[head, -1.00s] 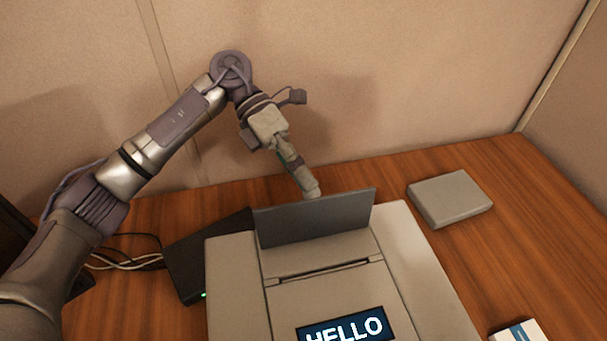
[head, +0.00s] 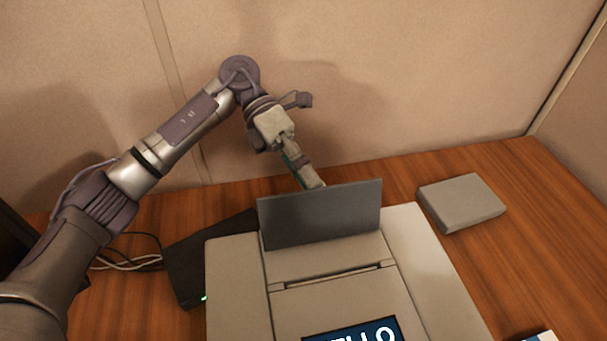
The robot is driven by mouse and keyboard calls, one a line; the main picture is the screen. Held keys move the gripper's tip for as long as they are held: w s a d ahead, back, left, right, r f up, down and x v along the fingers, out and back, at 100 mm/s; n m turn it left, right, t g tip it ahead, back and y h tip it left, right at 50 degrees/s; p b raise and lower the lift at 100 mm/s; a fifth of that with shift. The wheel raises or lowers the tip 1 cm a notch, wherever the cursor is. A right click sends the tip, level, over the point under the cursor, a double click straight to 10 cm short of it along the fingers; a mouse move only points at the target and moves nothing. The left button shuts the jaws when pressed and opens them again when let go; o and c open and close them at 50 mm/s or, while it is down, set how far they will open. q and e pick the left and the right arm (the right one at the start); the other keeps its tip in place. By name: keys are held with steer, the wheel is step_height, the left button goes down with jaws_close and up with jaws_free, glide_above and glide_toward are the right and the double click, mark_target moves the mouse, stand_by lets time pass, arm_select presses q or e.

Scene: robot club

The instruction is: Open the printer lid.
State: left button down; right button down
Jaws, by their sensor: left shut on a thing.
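The pale grey printer (head: 445,270) stands on the wooden desk with a small HELLO screen (head: 350,332) at its front, partly cut off by the bottom edge. Its dark grey lid (head: 320,215) stands raised like an upright panel across the rear of the printer. My left gripper (head: 315,184) reaches down from behind and is shut at the lid's top edge. The fingertips are partly hidden behind the lid, so the exact grip does not show. My right gripper is out of view.
A flat grey box (head: 461,202) lies right of the printer. A black device (head: 188,270) with a green light and cables stands to its left. A partition wall (head: 420,80) is close behind.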

arm_select(q)
steer(key=c, duration=1.2)
jaws_free()
steer(key=shift+s+d+f+y, duration=0.1)
steer(key=shift+s+f+y, duration=0.1)
steer(key=shift+f, duration=0.25)
steer(key=shift+s+d+f+y, duration=0.1)
steer(key=shift+s+f, duration=0.05)
steer(key=shift+f, duration=0.3)
steer(key=o, duration=0.3)
steer(key=shift+d+r, duration=0.1)
steer(key=shift+d, duration=0.1)
steer(key=shift+o, duration=0.2)
steer(key=shift+w+a+r, duration=0.1)
steer(key=shift+w, duration=0.05)
steer(key=v, duration=1.2)
steer(key=shift+a, duration=0.1)
